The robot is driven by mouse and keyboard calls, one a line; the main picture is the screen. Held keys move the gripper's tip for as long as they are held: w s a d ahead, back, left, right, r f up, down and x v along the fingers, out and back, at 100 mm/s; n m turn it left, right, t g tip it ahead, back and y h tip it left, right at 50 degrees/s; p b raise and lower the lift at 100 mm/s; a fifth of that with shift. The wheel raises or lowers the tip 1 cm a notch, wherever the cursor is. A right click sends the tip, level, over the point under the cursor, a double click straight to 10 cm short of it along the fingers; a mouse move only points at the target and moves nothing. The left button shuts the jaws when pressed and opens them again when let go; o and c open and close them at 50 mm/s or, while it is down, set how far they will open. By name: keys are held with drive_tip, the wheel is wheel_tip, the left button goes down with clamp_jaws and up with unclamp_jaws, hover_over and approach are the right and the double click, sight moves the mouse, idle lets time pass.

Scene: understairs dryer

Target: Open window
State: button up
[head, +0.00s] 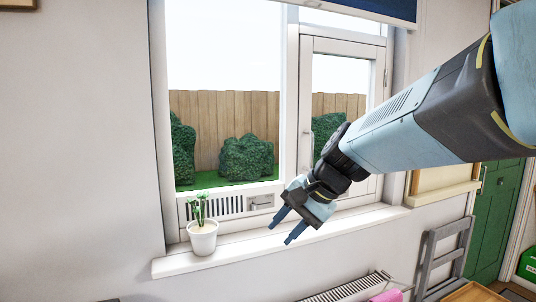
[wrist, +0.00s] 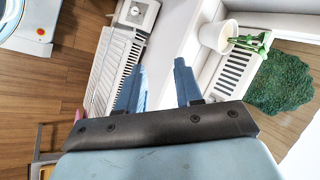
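The white-framed window (head: 292,100) fills the middle of the head view. It has a large left pane (head: 222,50) and a narrower right sash (head: 345,45), which looks shut. A thin, pale upright handle seems to show on the sash's left side, but it is small and faint. My arm crosses in front of the sash and hides part of it. My gripper (head: 281,230) is open and empty, pointing down and left in front of the sill, below the handle area. The wrist view also shows its two fingers (wrist: 160,82) apart with nothing between them.
A potted plant (head: 203,238) stands on the windowsill (head: 240,250), left of my gripper. A vent grille (head: 225,206) with a small latch (head: 260,202) sits low in the frame. Below are a radiator (head: 345,290) and a grey chair (head: 445,250). A blind (head: 385,8) hangs above.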

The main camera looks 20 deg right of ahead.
drive_tip(key=w+d+r+m+t+y, duration=0.3)
drive_tip(key=w+d+r+m+t, duration=0.25)
drive_tip(key=w+d+m, duration=0.65)
drive_tip(key=w+d+r+m+t+h, duration=0.2)
drive_tip(key=d+m+t, duration=0.2)
drive_tip(key=d+m, duration=0.25)
drive_tip(key=w+d+r+m+t+h, duration=0.1)
drive_tip(key=w+d+m+t+h, duration=0.15)
drive_tip(key=d+m, duration=0.35)
hover_over(311, 169)
drive_tip(key=shift+w+d+n+t+y, duration=0.15)
drive_tip(key=shift+w+n+t+y, duration=0.1)
drive_tip(key=shift+w+n+t, duration=0.1)
clamp_jaws()
